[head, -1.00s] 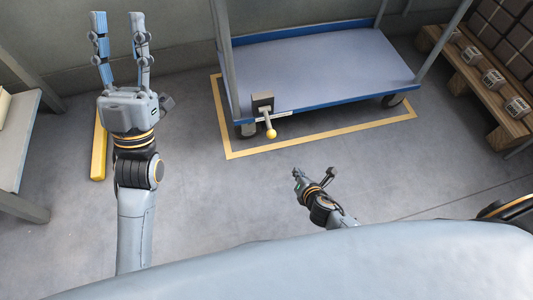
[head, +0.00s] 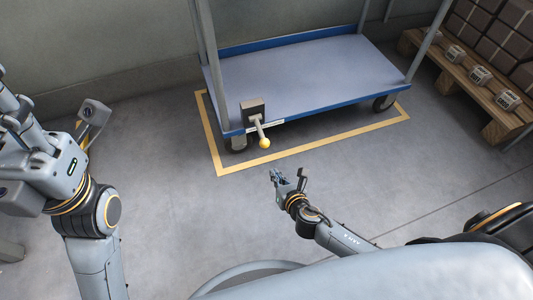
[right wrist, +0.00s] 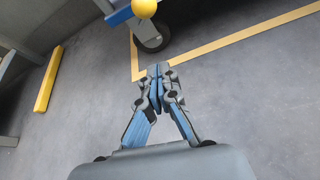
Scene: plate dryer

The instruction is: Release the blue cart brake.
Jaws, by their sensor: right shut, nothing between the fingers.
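The cart (head: 310,82) has a grey deck with blue edges and stands by the wall. Its brake lever (head: 258,128) slants down from a dark box on the front left corner and ends in a yellow knob (head: 264,143). The knob also shows at the top of the right wrist view (right wrist: 144,8). My right gripper (head: 275,176) is shut and empty, below and slightly right of the knob in the head view, apart from it. In the right wrist view its fingertips (right wrist: 160,75) meet. My left gripper (head: 12,100) is at the left edge, its fingers partly cut off.
A yellow floor outline (head: 310,149) surrounds the cart, with a caster (head: 238,143) near the brake. A wooden pallet rack (head: 470,75) with boxes stands at right. A yellow bar (right wrist: 48,80) lies on the floor. The floor before the cart is clear.

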